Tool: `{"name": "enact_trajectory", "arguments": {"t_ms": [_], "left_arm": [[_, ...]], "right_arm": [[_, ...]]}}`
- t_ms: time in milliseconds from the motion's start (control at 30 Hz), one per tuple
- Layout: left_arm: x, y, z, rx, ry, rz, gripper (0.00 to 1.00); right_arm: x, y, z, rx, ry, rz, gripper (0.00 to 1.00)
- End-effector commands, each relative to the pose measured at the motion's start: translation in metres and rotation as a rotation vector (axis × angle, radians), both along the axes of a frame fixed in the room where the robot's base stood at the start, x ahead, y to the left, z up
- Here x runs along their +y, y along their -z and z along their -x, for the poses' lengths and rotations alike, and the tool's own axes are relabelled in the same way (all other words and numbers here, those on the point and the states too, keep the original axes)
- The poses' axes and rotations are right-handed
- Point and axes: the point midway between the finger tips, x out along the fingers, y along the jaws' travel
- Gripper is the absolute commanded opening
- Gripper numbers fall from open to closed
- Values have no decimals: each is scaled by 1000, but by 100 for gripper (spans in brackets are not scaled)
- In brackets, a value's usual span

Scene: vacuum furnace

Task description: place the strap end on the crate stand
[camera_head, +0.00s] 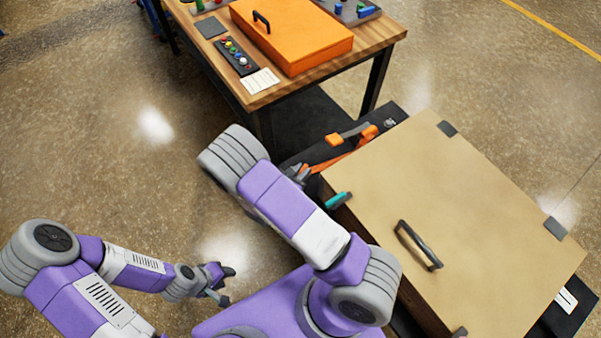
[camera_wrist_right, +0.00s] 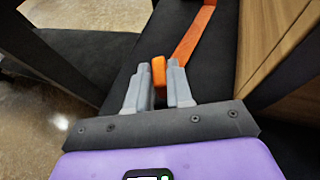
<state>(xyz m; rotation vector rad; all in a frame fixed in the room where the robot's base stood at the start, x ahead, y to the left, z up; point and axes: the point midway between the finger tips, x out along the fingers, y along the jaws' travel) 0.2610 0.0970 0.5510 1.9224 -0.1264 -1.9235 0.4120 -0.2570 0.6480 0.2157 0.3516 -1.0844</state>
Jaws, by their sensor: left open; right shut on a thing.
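In the right wrist view the strap (camera_wrist_right: 194,38) runs away over the black surface. My right gripper (camera_head: 303,173) is low beside the stand's left part. In the wrist view my right gripper (camera_wrist_right: 158,92) is shut on the orange strap end (camera_wrist_right: 158,70), which sticks out between the fingertips. Whether the end touches the stand cannot be told. My left gripper (camera_head: 226,283) is open and empty over the floor at the lower left.
A wooden table (camera_head: 380,38) with an orange case (camera_head: 290,38), a button panel (camera_head: 236,58) and a paper card (camera_head: 260,80) stands behind. The crate has a dark handle (camera_head: 419,244). A teal-tipped item (camera_head: 338,200) is by its left edge. The floor at left is clear.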

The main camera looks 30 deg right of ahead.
Motion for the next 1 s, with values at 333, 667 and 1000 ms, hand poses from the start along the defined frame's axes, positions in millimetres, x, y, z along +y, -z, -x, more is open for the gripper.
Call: {"name": "enact_trajectory", "arguments": {"t_ms": [333,667,1000], "left_arm": [[0,1,0,0,0,0,43],[0,1,0,0,0,0,43],[0,-17,0,0,0,0,43]], "right_arm": [[0,2,0,0,0,0,33],[0,2,0,0,0,0,46],[33,-19,15,0,-5,-2,46]]}}
